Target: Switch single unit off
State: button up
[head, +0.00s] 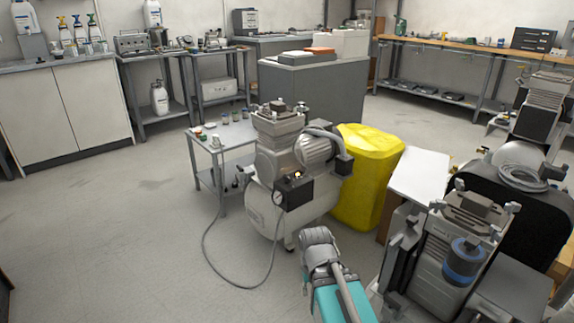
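A single compressor unit (285,180) stands on the floor near the middle of the head view. It has a pale tank (265,208), a grey motor and pump on top, and a black switch box (295,192) on its front. A small orange-lit spot (298,174) shows at the top of the box; the switch position is too small to tell. A round gauge (278,198) sits beside the box. My grey and teal arm parts show at the bottom centre, in front of the unit and apart from its switch box. I cannot make out my gripper.
A grey cable (206,258) loops over the floor left of the unit. A yellow container (368,175) stands close behind it on the right. A small cart (222,145) is behind left. More compressor equipment (460,235) crowds the right. The left floor is clear.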

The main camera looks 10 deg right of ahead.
notch_tip(320, 180, up, 9)
jog(key=p, duration=0.8)
jog(key=shift+r, duration=0.2)
